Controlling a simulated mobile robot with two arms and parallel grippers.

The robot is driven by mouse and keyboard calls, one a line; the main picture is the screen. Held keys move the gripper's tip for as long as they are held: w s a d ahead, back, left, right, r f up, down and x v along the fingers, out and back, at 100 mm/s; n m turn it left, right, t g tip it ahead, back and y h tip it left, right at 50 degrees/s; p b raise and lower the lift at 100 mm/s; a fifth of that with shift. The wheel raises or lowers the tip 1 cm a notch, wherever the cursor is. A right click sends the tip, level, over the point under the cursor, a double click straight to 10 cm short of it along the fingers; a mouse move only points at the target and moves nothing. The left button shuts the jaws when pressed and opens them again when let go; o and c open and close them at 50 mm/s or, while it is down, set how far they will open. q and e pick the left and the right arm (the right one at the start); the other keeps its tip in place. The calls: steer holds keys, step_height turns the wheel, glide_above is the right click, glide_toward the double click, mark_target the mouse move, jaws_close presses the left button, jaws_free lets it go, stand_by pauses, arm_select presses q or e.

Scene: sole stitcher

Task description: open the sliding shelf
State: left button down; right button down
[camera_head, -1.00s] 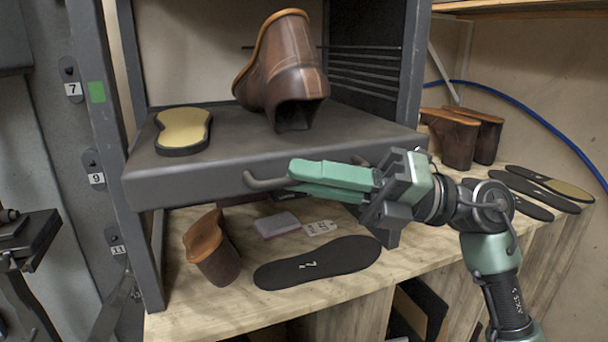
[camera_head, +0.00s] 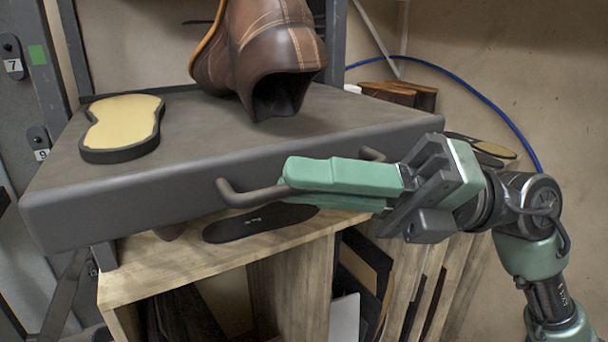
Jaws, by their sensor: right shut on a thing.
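The sliding shelf (camera_head: 140,195) is a dark grey slab pulled out past the front of its metal frame, over the wooden bench. A bar handle (camera_head: 240,197) runs along its front face. My right gripper (camera_head: 290,180) is shut on this handle, with its green fingers around the bar's middle, which they hide. On the shelf stand a brown leather boot (camera_head: 265,55) and a yellow-topped sole with a black edge (camera_head: 125,122). My left gripper is not in view.
The wooden bench (camera_head: 180,265) lies below, with a black sole (camera_head: 258,222) on it, partly under the shelf. More brown footwear (camera_head: 400,94) and soles (camera_head: 490,148) sit behind at the right. A blue hose (camera_head: 460,78) runs along the wall.

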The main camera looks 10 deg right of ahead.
steer(key=shift+s+f, duration=0.1)
steer(key=shift+s, duration=0.05)
steer(key=c, duration=1.8)
jaws_free()
steer(key=shift+o, duration=0.2)
steer(key=shift+d, duration=0.1)
steer(key=shift+d+f, duration=0.1)
steer(key=shift+d, duration=0.15)
steer(key=b+v, duration=0.3)
steer(key=v, duration=0.4)
steer(key=shift+b, duration=0.4)
